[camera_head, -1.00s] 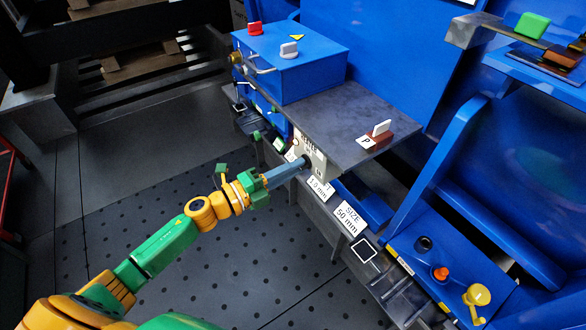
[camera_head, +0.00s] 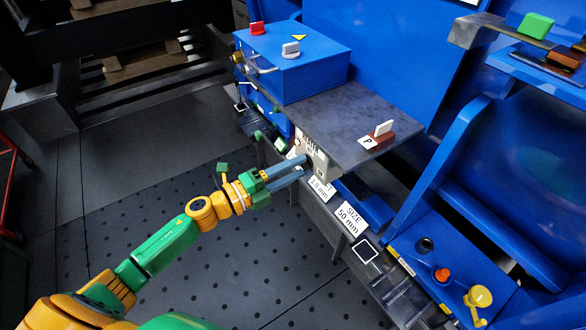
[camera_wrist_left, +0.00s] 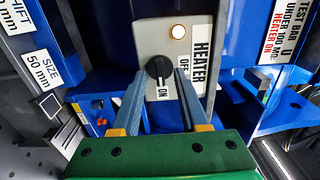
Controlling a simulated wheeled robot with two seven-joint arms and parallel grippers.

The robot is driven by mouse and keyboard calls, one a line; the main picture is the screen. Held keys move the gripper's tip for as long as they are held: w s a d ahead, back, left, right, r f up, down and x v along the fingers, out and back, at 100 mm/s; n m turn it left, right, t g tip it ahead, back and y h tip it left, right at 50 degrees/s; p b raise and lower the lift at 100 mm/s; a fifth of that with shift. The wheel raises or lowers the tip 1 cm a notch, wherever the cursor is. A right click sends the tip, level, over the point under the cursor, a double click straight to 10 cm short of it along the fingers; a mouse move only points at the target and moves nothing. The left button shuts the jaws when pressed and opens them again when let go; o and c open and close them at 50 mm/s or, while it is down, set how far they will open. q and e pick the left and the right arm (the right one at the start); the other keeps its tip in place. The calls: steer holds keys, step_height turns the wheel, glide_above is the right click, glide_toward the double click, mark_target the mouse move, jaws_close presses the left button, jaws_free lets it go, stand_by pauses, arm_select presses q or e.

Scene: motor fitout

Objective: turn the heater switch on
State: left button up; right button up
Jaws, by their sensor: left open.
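The heater panel (camera_wrist_left: 150,40) is a pale plate with a HEATER label, also seen under the grey shelf in the head view (camera_head: 312,150). Its black rotary switch (camera_wrist_left: 159,69) has its narrow handle pointing down toward the ON label (camera_wrist_left: 163,94); the OFF label (camera_wrist_left: 182,62) is to its right. The round lamp (camera_wrist_left: 178,32) above looks bright and lit. My left gripper (camera_head: 302,166) is open at the panel. In the wrist view, its two blue fingers (camera_wrist_left: 160,74) stand apart on either side of the switch, with gaps visible. My right gripper is out of view.
SIZE 50 mm labels (camera_head: 350,218) and a blue control box (camera_head: 450,265) lie to the right. Open floor (camera_head: 200,270) is at the left.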

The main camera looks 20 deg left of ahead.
arm_select(q)
steer(key=v, duration=0.7)
steer(key=shift+f, duration=0.1)
steer(key=a+f+n+y, duration=0.4)
steer(key=f+n, duration=0.2)
steer(key=f, duration=0.2)
steer(key=a+f+n+y, duration=0.4)
steer(key=f+n, duration=0.1)
steer(key=f, duration=0.2)
steer(key=s+f+n+g+y, duration=0.2)
steer(key=s+f+n+g, duration=0.15)
steer(key=s+f, duration=0.5)
steer(key=s+f+n+g+y, duration=0.25)
steer(key=s+f+n, duration=0.3)
steer(key=f, duration=0.55)
steer(key=s+d+f+n+g+h, duration=0.15)
steer(key=s+d+f+g, duration=0.25)
steer(key=s, duration=0.5)
steer(key=s+d+f+n+g, duration=0.2)
steer(key=s+d+f+g, duration=0.15)
steer(key=s, duration=0.65)
step_height(320, 180, up, 20)
steer(key=p, duration=1.9)
steer(key=shift+w+r+p, duration=0.2)
steer(key=shift+w+p, duration=0.1)
steer(key=shift+p, duration=0.1)
